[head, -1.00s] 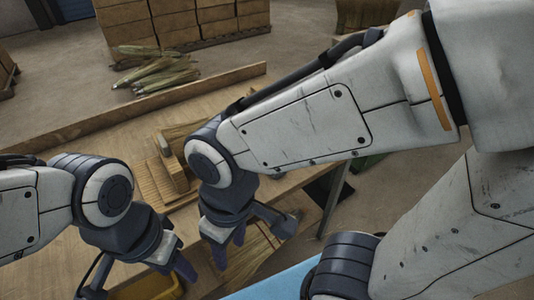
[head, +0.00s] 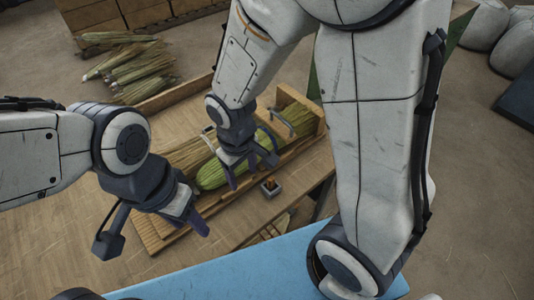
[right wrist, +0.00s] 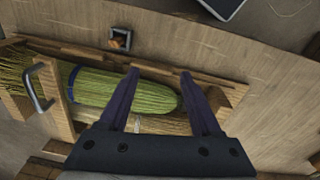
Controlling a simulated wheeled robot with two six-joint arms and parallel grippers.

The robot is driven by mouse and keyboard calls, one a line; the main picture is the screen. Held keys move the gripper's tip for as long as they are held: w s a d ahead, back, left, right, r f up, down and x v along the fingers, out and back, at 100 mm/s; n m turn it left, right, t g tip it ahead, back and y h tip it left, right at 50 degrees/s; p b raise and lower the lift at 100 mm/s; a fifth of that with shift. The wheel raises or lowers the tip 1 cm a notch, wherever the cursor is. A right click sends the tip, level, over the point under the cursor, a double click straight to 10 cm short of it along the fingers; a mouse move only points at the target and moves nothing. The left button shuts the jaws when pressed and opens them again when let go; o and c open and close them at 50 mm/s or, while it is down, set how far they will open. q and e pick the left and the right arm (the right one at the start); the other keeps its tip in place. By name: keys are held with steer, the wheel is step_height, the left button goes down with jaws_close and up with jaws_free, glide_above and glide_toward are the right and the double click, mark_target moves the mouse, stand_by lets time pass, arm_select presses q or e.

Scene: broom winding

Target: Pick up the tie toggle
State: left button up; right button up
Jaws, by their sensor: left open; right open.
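A small orange-brown piece, likely the tie toggle (head: 270,183), sits in a small dark square holder on the table, right of the wooden cradle. In the right wrist view the piece (right wrist: 119,41) shows at the top, beyond my fingertips. My right gripper (head: 250,168) is open and empty above the green broom head (head: 212,175), left of the holder. In the right wrist view my open fingers (right wrist: 160,74) overlie the broom head (right wrist: 105,88). My left gripper (head: 195,208) is open and empty over the near left part of the cradle.
The wooden cradle (head: 162,240) holds the broom, with a grey metal handle (right wrist: 40,88) near one end. A blue surface (head: 240,275) lies at the near edge. Broom straw bundles (head: 130,68) lie on the floor behind. Bare table (head: 60,240) shows at left.

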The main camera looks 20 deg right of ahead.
steer(key=w+d+p, duration=0.4)
steer(key=p, duration=0.1)
arm_select(q)
step_height(320, 180, up, 13)
steer(key=p, duration=0.5)
arm_select(e)
steer(key=m, duration=0.1)
glide_toward(271, 179)
steer(key=shift+a+f+g, duration=0.15)
steer(key=shift+a+g, duration=0.05)
steer(key=shift+g, duration=0.1)
steer(key=shift+f, duration=0.35)
step_height(271, 179, down, 5)
steer(key=b, duration=0.5)
steer(key=shift+r, duration=0.1)
steer(key=f+b, duration=0.2)
steer(key=f, duration=0.1)
steer(key=f+b, duration=0.1)
steer(key=shift+w+d+f+b, duration=0.2)
steer(key=shift+w+d+b, duration=0.1)
steer(key=shift+d, duration=0.05)
steer(key=shift+f+b, duration=0.35)
steer(key=shift+b, duration=0.05)
arm_select(q)
step_height(271, 179, down, 10)
steer(key=shift+r, duration=0.15)
arm_select(e)
steer(key=shift+r, duration=0.1)
